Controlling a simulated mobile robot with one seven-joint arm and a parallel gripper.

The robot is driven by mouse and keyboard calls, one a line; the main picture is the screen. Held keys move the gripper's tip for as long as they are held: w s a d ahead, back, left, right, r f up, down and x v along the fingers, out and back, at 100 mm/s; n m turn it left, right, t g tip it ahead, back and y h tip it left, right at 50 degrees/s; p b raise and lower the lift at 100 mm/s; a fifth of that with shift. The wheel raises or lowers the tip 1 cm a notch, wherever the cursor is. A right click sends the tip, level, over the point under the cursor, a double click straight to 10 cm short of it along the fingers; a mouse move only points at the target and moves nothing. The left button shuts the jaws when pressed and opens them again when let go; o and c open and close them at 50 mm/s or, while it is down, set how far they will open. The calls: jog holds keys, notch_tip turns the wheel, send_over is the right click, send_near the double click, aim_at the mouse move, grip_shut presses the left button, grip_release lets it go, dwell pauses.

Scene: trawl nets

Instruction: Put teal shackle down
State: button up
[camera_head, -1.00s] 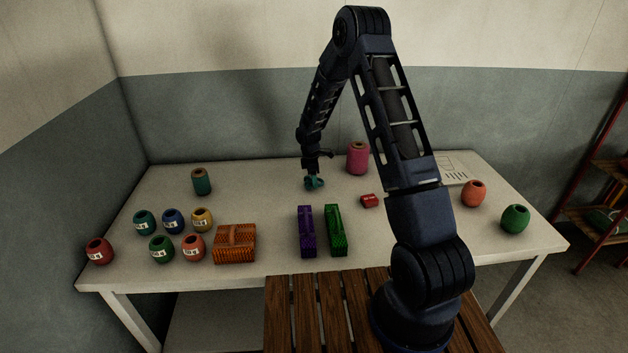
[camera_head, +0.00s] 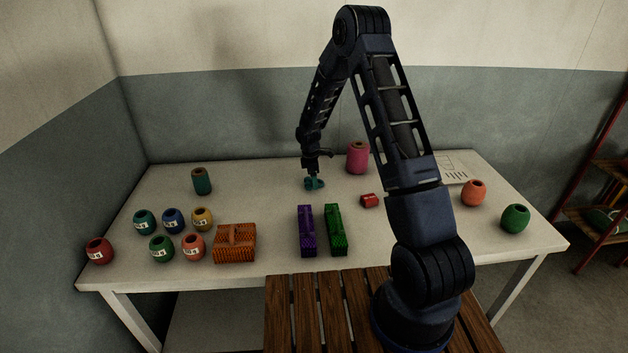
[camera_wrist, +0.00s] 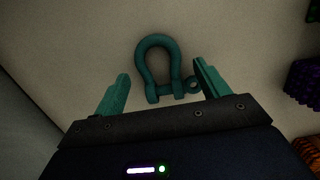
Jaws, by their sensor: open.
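The teal shackle (camera_head: 314,184) lies on the white table, towards the back middle. In the wrist view the shackle (camera_wrist: 160,62) lies flat on the table with its bow pointing away from my gripper and its pin end nearest. My gripper (camera_wrist: 160,88) is open, with one teal finger on each side of the shackle's pin end and a gap to the left finger. The right finger is very close to the pin head, and I cannot tell if they touch. In the head view my gripper (camera_head: 314,171) is just above the shackle.
A pink spool (camera_head: 358,158) stands behind right of my gripper, and a small red block (camera_head: 370,200) lies front right. Purple (camera_head: 306,231) and green (camera_head: 335,230) baskets stand in front, an orange basket (camera_head: 235,244) further left.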

notch_tip(320, 180, up, 12)
jog(key=a, duration=0.1)
jog(key=s+d+r+m+t, duration=0.1)
jog(key=s+d+r+m, duration=0.15)
jog(key=r, duration=0.35)
jog(key=s+d+r+m, duration=0.2)
jog(key=s+d+r, duration=0.15)
jog(key=r, duration=0.35)
jog(key=s+d+r+m+t, duration=0.1)
jog(key=s+d+r+m, duration=0.45)
jog(key=s+r, duration=0.55)
jog(key=s+d+r+m+t, duration=0.1)
jog(key=s+d+r+m, duration=0.1)
jog(key=s, duration=1)
jog(key=s+d+r+m+t+y, duration=0.1)
jog(key=s+d+m, duration=0.4)
jog(key=s, duration=0.8)
jog(key=shift+r+m+t, duration=0.3)
jog(key=shift+r+m, duration=0.2)
